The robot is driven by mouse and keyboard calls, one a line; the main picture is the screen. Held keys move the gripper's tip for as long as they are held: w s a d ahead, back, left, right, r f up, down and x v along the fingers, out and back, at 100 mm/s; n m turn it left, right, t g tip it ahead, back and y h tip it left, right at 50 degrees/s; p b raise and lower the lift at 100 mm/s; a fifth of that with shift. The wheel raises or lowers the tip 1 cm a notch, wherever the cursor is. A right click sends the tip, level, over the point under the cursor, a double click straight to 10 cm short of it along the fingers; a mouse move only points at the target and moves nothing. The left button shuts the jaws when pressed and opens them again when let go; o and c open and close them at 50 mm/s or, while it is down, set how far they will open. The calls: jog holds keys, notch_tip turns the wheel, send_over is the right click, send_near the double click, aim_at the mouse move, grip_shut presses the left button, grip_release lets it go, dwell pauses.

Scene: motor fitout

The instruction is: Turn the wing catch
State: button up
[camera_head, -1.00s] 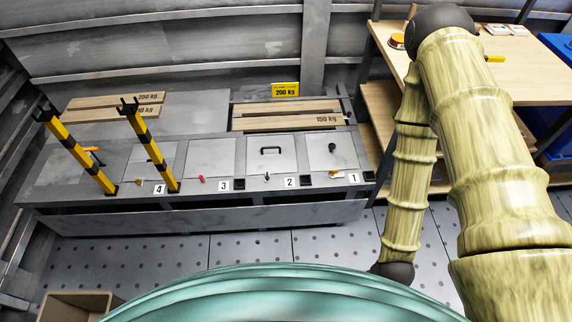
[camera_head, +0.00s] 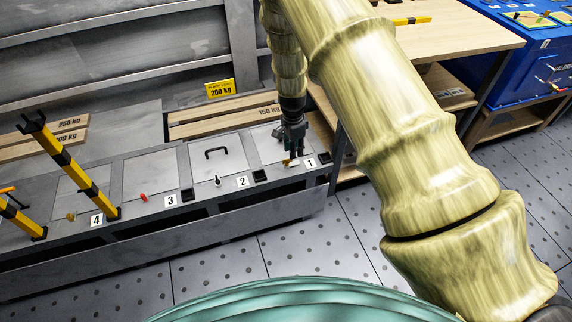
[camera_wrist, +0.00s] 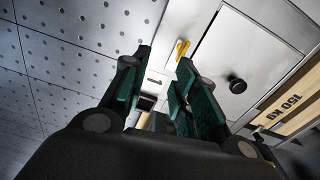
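A small yellow catch (camera_head: 287,162) sits on the front strip of the grey bench, by the panel marked 1. In the wrist view the yellow catch (camera_wrist: 182,50) shows just beyond the tip of the right finger. My gripper (camera_head: 293,150) points down over this end of the bench, close to the catch. In the wrist view my gripper (camera_wrist: 163,65) is open, its green-faced fingers apart, with nothing seen held. The panel marked 1 (camera_wrist: 232,55) is flat and has a round black knob (camera_wrist: 237,85). I cannot tell whether a finger touches the catch.
Panel 2 has a black handle (camera_head: 216,152); a small dark catch (camera_head: 217,180) sits before it. A red catch (camera_head: 144,197) is near label 3. Yellow-black posts (camera_head: 68,165) stand at left. Wooden beams (camera_head: 225,112) lie behind. A wooden table (camera_head: 455,35) and blue cabinet (camera_head: 520,60) are right.

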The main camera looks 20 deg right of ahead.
aim_at(291, 161)
jog(key=w+a+r+m, duration=0.1)
jog(key=w+r, duration=0.1)
jog(key=w, duration=0.1)
jog(key=f, duration=0.5)
jog(key=f+b, duration=0.1)
jog(key=f, duration=0.4)
jog(key=shift+w+a+f, duration=0.15)
jog(key=shift+a+f, duration=0.05)
jog(key=shift+f, duration=0.05)
grip_shut()
jog(key=shift+a, duration=0.2)
jog(key=shift+d, duration=0.15)
